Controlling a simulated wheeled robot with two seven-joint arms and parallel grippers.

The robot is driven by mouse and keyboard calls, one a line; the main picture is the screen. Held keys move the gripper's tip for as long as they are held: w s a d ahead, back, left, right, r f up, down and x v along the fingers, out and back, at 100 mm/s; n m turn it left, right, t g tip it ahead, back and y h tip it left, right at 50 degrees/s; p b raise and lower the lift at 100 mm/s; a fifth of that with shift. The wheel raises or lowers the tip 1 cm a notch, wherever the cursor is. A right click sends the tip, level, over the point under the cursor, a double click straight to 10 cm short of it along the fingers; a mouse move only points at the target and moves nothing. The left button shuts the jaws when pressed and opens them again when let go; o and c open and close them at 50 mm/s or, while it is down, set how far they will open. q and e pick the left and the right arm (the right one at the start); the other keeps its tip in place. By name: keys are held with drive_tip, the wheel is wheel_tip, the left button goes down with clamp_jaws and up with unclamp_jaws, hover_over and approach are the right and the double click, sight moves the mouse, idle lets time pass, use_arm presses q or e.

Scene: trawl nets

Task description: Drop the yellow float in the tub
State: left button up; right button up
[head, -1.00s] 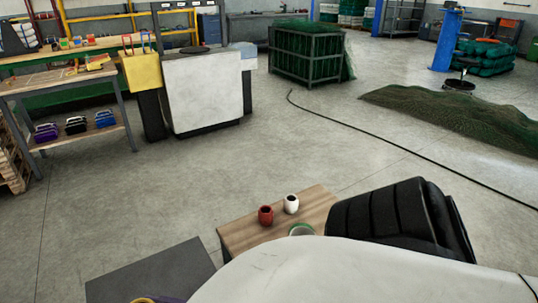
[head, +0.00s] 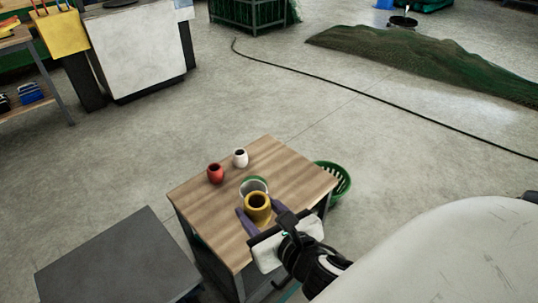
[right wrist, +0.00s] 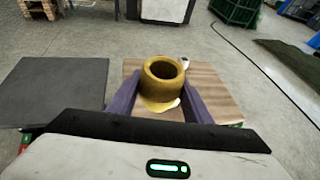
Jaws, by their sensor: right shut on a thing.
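The yellow float (head: 257,208) is a ring-shaped piece with a hole through its top. My right gripper (head: 260,208) is shut on it, with its purple fingers on either side. It also shows between the fingers in the right wrist view (right wrist: 161,85). In the head view the float overlaps the near side of a round tub (head: 252,184) with a green rim and pale wall on the wooden table. The float's height above the tub cannot be told exactly. In the right wrist view the float hides most of the tub. My left gripper is not in view.
A red float (head: 215,173) and a white float (head: 240,158) stand on the table (head: 204,207) behind the tub. A green basket (head: 336,184) is on the floor at the table's right. A dark grey flat surface (head: 118,262) lies at left.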

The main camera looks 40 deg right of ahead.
use_arm(q)
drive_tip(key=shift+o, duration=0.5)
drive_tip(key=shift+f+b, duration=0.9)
drive_tip(key=shift+b, duration=0.05)
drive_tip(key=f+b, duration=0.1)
drive_tip(key=b, duration=0.1)
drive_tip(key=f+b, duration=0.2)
drive_tip(key=b, duration=0.1)
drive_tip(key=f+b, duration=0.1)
drive_tip(key=b, duration=0.2)
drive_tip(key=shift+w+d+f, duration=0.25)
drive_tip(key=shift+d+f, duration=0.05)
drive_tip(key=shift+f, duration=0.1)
use_arm(e)
drive_tip(key=w+d+f+m+g+h, duration=0.3)
drive_tip(key=w+d+f+m+h, duration=0.1)
drive_tip(key=w, duration=0.4)
drive_tip(key=w+d+f+m+g+h, duration=0.3)
drive_tip(key=w+d+f+m+h, duration=0.2)
drive_tip(key=w+f, duration=0.3)
drive_tip(key=shift+x, duration=1.1)
drive_tip(key=shift+r, duration=0.1)
drive_tip(key=o, duration=1.1)
drive_tip(key=shift+o, duration=0.2)
